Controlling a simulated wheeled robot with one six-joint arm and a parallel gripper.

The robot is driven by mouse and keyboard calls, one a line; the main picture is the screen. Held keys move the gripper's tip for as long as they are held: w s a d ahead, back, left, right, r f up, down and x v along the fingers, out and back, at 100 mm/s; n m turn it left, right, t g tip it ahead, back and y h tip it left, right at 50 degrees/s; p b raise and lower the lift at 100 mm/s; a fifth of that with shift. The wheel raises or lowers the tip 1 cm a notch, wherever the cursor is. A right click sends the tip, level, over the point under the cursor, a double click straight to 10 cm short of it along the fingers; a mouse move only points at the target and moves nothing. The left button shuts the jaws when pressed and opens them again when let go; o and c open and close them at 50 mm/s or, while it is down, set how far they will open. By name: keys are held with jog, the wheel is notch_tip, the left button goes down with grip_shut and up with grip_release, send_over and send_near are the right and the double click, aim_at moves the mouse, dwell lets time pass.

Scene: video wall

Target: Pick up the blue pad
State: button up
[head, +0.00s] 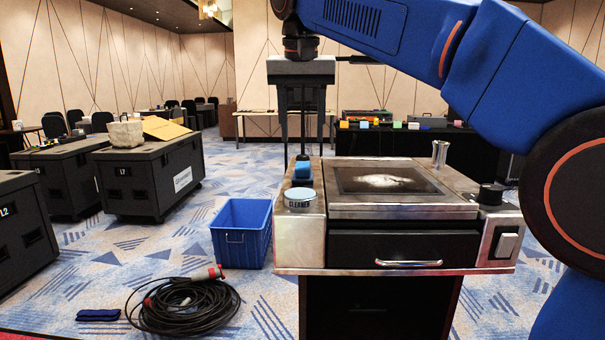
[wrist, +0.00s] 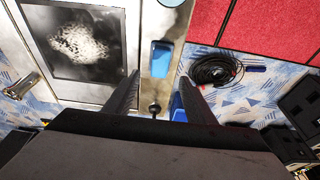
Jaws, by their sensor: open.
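The blue pad (head: 302,168) lies on the left metal strip of the workstation (head: 464,207), behind a round tin marked CLEANER (head: 300,197). In the wrist view the blue pad (wrist: 161,58) shows just beyond and between my fingertips. My gripper (head: 302,140) points down above the pad, open and empty. In the wrist view my gripper (wrist: 160,78) has its two fingers spread wide. A gap seems to remain between the fingertips and the pad; its exact height is hard to tell.
A dark glass panel (head: 385,180) with a white powdery patch is right of the pad. A metal cup (head: 440,154) stands at the back right. A blue crate (head: 241,233) and coiled cable (head: 185,305) lie on the floor to the left. A black table (head: 400,150) stands behind.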

aim_at(303, 164)
jog(key=shift+x, duration=3.75)
jog(key=shift+s, duration=0.15)
jog(key=c, duration=1.1)
